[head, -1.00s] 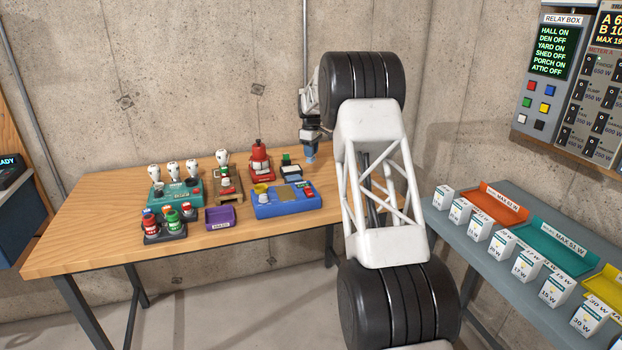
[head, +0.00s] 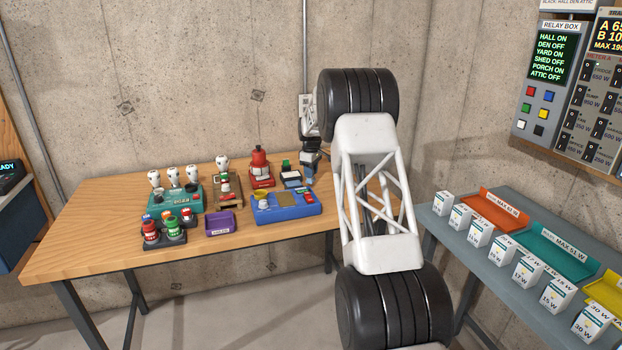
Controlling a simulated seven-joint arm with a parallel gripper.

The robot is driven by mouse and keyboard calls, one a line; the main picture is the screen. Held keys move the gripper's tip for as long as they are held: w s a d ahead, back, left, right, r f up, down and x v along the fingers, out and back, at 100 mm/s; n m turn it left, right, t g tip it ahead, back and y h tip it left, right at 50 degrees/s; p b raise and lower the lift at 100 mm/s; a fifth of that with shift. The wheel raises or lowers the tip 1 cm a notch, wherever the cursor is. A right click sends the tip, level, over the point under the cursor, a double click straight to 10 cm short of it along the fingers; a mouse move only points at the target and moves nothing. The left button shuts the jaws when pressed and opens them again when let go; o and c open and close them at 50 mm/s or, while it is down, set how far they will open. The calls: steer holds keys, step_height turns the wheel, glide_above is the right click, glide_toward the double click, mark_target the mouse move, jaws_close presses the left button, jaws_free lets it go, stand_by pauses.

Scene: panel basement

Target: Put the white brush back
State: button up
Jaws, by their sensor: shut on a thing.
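My gripper (head: 309,172) is at the back right of the wooden table, low beside a small dark block with a green piece and a pale top (head: 290,178). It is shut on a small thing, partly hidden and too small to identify. I cannot make out a white brush for certain. Several white-headed upright pieces (head: 173,176) stand in a teal holder (head: 163,207). Another white-headed piece (head: 222,162) stands at a wooden stand (head: 236,194). A blue tray (head: 290,211) with a yellow-rimmed cup (head: 262,200) lies in front of my gripper.
A red device (head: 260,170) stands left of my gripper. A purple tray (head: 219,223) and a dark rack of red and green jars (head: 163,234) are near the front. The table's left end is clear. A grey bench (head: 458,246) with white boxes and coloured trays stands right.

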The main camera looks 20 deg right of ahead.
steer(key=shift+f, duration=1.35)
steer(key=shift+f, duration=0.1)
steer(key=o, duration=1)
step_height(320, 180, up, 12)
steer(key=shift+r, duration=0.1)
steer(key=shift+r, duration=0.1)
